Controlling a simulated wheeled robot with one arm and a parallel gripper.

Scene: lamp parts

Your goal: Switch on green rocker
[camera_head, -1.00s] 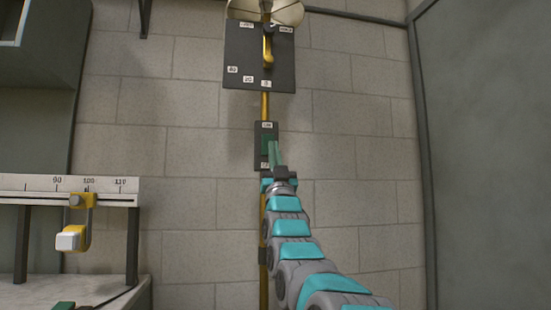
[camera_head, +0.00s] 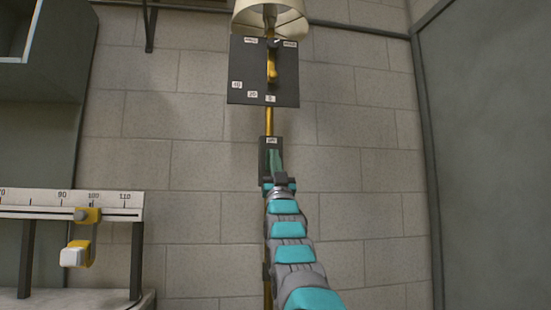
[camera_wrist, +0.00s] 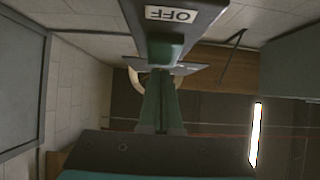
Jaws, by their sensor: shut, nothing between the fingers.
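The green rocker (camera_wrist: 165,46) sits on a dark switch plate (camera_head: 264,150) on the brass pole, below the larger dark panel. In the wrist view an upside-down OFF label (camera_wrist: 172,14) shows on the plate beside the rocker. In the head view the rocker is mostly hidden behind my fingers, and a small label (camera_head: 271,141) shows at the plate's top. My gripper (camera_head: 275,153) is shut and empty, in front of the plate. In the wrist view its green fingertips (camera_wrist: 160,74) are close to the rocker; I cannot tell whether they touch it.
Above is a dark panel (camera_head: 243,70) with a brass lever (camera_head: 271,70) and several labels, under a cream lampshade (camera_head: 290,22). A ruled scale (camera_head: 40,205) with a yellow slider (camera_head: 82,240) stands at left. A grey panel (camera_head: 480,150) stands at right.

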